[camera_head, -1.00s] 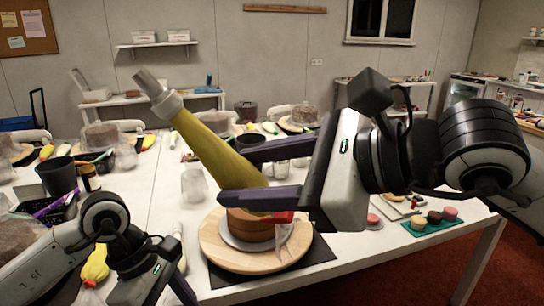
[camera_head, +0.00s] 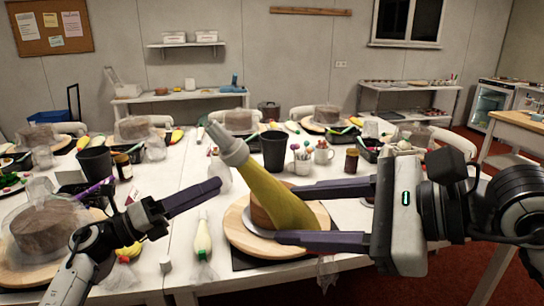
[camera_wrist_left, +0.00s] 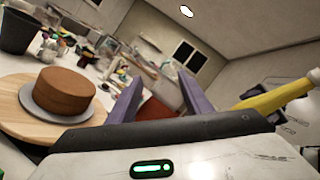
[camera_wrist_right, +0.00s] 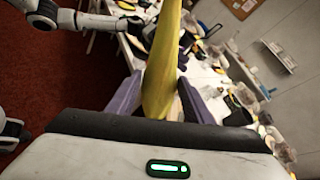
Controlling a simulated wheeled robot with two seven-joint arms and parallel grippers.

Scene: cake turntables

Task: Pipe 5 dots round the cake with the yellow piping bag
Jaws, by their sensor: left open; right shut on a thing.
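The yellow piping bag (camera_head: 272,197) is between the fingers of my right gripper (camera_head: 283,214), which is shut on it. Its grey collar and nozzle point up and to the left; the bag also shows in the right wrist view (camera_wrist_right: 160,85). The brown cake (camera_head: 259,216) sits on a grey plate on the wooden turntable (camera_head: 236,236), partly hidden behind the bag. In the left wrist view the cake (camera_wrist_left: 64,92) has a plain brown top and side. My left gripper (camera_wrist_left: 160,98) is open and empty, left of the cake in the head view (camera_head: 195,197).
A white-and-yellow piping bag (camera_head: 203,240) lies on the table left of the turntable. A covered cake (camera_head: 42,228) stands at far left. A black cup (camera_head: 274,150), a jar (camera_head: 351,160) and mugs stand behind the turntable. Other cake stations line the table's far side.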

